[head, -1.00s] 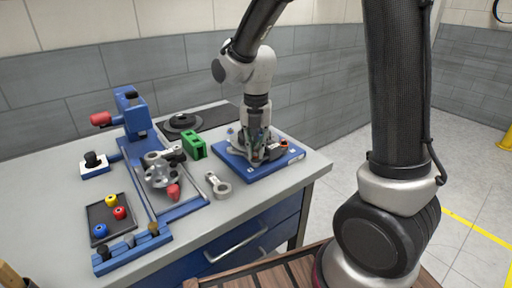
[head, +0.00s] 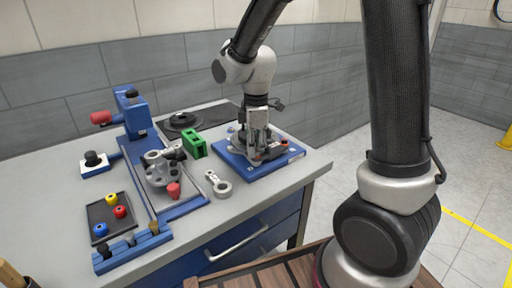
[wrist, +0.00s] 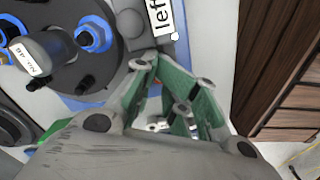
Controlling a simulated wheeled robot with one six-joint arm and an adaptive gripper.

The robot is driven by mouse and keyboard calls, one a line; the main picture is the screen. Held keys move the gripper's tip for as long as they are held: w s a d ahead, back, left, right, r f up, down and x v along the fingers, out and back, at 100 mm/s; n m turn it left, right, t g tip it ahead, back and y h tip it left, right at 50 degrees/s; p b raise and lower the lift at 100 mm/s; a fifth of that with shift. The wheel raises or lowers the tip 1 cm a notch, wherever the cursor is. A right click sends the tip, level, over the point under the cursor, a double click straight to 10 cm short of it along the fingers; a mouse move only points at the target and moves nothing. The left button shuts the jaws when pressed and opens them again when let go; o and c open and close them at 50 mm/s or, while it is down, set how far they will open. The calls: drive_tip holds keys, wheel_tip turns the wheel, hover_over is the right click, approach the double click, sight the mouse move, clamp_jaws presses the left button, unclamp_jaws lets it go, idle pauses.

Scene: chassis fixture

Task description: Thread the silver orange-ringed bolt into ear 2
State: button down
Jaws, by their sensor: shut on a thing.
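My gripper (head: 257,146) points down over the fixture on the right-hand blue base plate (head: 242,172). In the wrist view my gripper (wrist: 173,78) has its green-padded fingers shut on a small grey part, apparently the silver bolt, mostly hidden between them. Its orange ring cannot be made out. A small orange-red spot (head: 284,143) shows just right of the gripper. The wrist view shows a dark round fixture (wrist: 62,82) with blue rings (wrist: 93,36) and a block labelled "left" (wrist: 163,14) beyond the fingers. I cannot tell which ear is ear 2, nor whether the bolt is in it.
A loose grey link (head: 218,184) lies left of the base plate. A green block (head: 194,145) and a blue fixture with a grey hub (head: 160,172) stand further left. A dark tray (head: 99,224) holds red, yellow and blue pieces. The bench's front right edge is close.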

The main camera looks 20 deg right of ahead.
drive_tip(key=c, duration=1.2)
unclamp_jaws()
drive_tip(key=shift+s, duration=0.1)
drive_tip(key=shift+r, duration=0.1)
drive_tip(key=shift+w+r, duration=0.25)
drive_tip(key=r, duration=0.8)
drive_tip(key=shift+s+r, duration=0.15)
drive_tip(key=shift+s, duration=0.05)
